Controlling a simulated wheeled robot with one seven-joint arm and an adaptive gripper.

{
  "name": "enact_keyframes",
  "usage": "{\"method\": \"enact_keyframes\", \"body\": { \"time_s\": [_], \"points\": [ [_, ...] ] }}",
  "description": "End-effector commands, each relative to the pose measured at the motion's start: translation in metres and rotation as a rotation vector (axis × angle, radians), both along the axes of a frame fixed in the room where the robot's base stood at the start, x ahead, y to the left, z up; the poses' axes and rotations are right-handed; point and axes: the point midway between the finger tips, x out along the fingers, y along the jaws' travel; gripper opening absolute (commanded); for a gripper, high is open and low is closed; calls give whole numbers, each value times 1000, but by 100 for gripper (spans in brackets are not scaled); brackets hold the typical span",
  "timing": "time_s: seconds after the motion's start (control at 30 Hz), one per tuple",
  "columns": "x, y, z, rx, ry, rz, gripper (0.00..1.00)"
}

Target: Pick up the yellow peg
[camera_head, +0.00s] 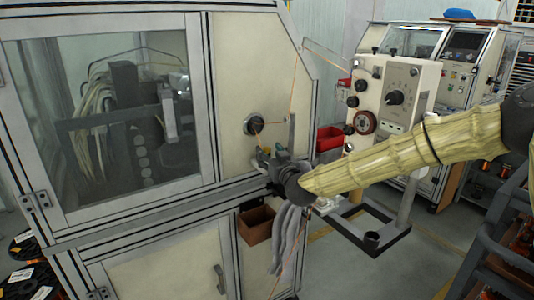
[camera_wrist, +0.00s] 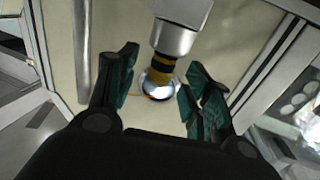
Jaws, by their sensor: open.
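The yellow peg (camera_wrist: 162,68) shows in the wrist view as a short yellow and black banded piece at the end of a grey cylinder (camera_wrist: 177,38). My gripper (camera_wrist: 158,88) is open, with one green-padded finger on each side of the peg's line. A gap shows between the peg and both fingers, and its depth is hard to judge. In the head view my gripper (camera_head: 270,160) is at the machine's front panel, below the round wire port. Small yellow parts show there, but my gripper partly covers this spot and I cannot tell the peg apart.
The cream machine panel (camera_head: 232,95) stands close behind my gripper. A copper wire runs from the round port (camera_head: 254,124). A brown bin (camera_head: 256,225) hangs below, beside grey hanging strips (camera_head: 286,240). A control box (camera_head: 393,95) and a red bin (camera_head: 329,138) are to the right.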

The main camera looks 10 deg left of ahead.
Motion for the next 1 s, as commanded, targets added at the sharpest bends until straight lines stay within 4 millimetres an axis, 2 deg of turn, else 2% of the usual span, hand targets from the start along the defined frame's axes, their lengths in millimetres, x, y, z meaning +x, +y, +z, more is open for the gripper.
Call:
{"method": "enact_keyframes", "body": {
  "time_s": [0.3, 0.57, 0.6, 0.67, 0.83, 1.0],
  "points": [
    [24, 17, 1, 0, 1, -1, 50],
    [25, 18, 0, -1, 1, 0, 50],
    [26, 18, 0, -1, 1, 0, 48],
    [25, 18, 0, -1, 1, 0, 37],
    [25, 17, 0, 0, 1, 0, 6],
    [25, 17, 0, 0, 1, 0, 5]
  ]
}}
